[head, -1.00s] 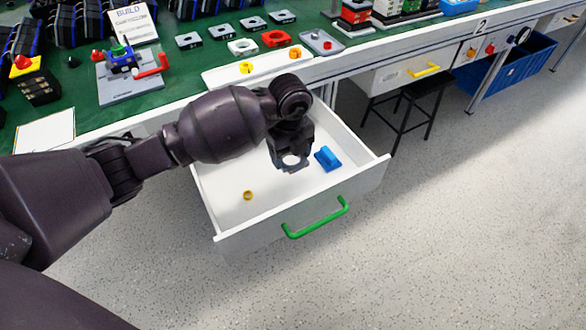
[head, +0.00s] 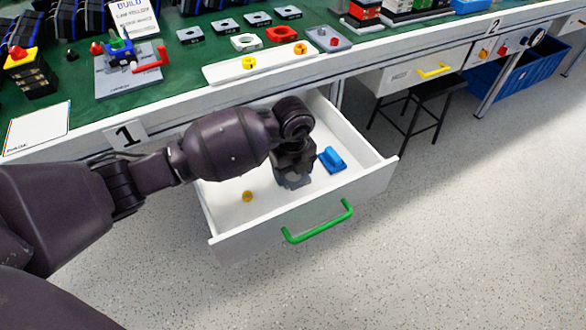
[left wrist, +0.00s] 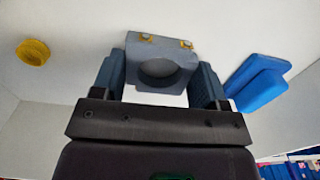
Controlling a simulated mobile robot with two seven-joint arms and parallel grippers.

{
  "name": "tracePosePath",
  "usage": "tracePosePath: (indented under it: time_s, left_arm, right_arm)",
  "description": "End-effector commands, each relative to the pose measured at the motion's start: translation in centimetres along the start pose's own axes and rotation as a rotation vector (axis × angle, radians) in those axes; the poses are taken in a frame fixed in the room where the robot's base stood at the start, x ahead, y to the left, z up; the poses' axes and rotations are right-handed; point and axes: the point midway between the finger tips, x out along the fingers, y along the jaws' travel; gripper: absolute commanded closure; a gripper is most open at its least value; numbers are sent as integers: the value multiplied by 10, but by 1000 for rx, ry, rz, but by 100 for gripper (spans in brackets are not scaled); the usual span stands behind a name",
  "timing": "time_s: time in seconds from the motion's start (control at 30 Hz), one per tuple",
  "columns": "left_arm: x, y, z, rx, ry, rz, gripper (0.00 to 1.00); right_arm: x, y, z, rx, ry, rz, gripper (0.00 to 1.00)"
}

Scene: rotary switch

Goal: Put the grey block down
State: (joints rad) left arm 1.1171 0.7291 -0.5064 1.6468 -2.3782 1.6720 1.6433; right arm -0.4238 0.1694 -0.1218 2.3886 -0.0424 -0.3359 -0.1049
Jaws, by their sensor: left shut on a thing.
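The grey block (left wrist: 160,52) has a round hole in it and two small yellow marks along one edge in the left wrist view. My left gripper (left wrist: 160,85) is shut on it, one finger on each side. In the head view the grey block (head: 294,181) is under my left gripper (head: 293,172), low inside the open white drawer (head: 228,217). I cannot tell whether the block touches the drawer floor. My right gripper is not in view.
A blue block (head: 332,159) lies in the drawer close to the right of my gripper. A small yellow ring (head: 247,196) lies to the left. The drawer front has a green handle (head: 318,222). The green bench top (head: 90,105) is behind, with several parts on it.

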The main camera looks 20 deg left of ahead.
Motion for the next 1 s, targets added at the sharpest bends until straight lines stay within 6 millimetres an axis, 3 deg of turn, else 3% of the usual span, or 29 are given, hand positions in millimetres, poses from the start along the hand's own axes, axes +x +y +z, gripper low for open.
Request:
tracePosePath:
  time_s: [0.03, 0.2, 0.53, 0.8, 1.0]
  left_arm:
    - [1, 0, 0, 0, 0, 0, 30]
    - [1, 0, 0, 0, 0, 0, 7]
    - [-3, 0, 0, 1, 1, 0, 7]
    - [-52, -2, 1, 2, -8, -10, 7]
    - [-91, -2, 1, 1, -7, -9, 7]
  right_arm:
    - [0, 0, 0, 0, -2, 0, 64]
    - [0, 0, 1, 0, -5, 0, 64]
    - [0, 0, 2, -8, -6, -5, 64]
    - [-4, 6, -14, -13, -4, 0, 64]
    - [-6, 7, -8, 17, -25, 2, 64]
